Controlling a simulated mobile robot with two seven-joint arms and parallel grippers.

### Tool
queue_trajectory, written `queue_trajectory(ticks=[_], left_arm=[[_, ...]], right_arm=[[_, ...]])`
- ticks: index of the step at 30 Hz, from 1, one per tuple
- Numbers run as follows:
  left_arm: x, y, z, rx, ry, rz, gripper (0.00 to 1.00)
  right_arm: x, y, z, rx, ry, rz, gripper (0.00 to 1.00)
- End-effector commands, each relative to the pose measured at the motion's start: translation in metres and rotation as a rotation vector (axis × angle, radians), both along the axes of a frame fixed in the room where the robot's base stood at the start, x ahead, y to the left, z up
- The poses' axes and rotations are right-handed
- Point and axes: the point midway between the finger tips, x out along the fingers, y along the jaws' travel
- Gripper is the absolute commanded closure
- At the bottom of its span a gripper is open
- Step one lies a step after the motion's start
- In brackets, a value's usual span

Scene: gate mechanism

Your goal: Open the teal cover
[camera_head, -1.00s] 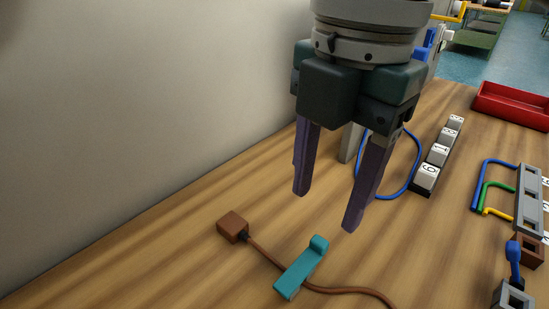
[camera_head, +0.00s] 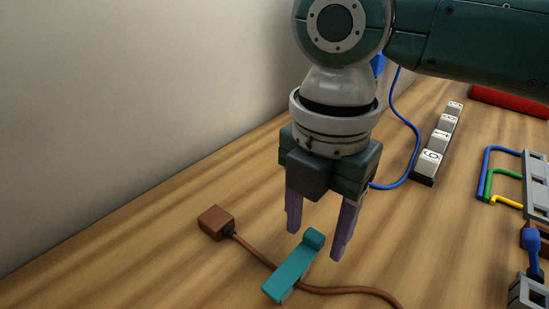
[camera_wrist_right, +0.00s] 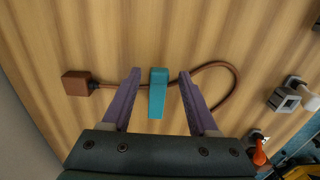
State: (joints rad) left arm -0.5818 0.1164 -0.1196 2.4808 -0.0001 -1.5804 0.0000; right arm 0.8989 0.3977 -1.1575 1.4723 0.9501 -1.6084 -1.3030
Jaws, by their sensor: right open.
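The teal cover (camera_head: 292,266) is a narrow strip with a raised block at its far end. It lies on the wooden table across a brown cable. In the right wrist view the teal cover (camera_wrist_right: 158,92) shows between the two finger tips. My right gripper (camera_head: 316,242) is open, with purple fingers pointing down, just above and beyond the raised end of the cover. In the wrist view my right gripper (camera_wrist_right: 160,76) has a finger on each side of the cover, with gaps visible. Whether the tips are level with it is unclear. My left gripper is not in view.
A brown box (camera_head: 215,222) with the brown cable (camera_head: 350,291) lies left of the cover. White numbered blocks (camera_head: 430,160) stand in a row at right. Grey sockets with coloured cables (camera_head: 500,180) are farther right, and a red tray (camera_head: 510,101) is behind. A pale wall bounds the left.

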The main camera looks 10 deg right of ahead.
Motion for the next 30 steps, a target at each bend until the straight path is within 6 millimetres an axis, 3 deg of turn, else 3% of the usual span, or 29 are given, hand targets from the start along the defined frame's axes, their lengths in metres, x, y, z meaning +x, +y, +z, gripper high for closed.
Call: queue_trajectory(ticks=[5,21,30], left_arm=[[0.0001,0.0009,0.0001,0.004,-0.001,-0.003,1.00],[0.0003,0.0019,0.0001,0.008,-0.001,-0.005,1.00],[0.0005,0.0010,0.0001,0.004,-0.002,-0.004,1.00]], right_arm=[[0.0000,0.0001,0.0001,0.000,0.000,0.000,0.40],[0.0001,0.0001,0.0004,0.000,0.000,-0.001,1.00],[0.0001,-0.0001,0.0005,0.000,0.000,-0.001,1.00]])
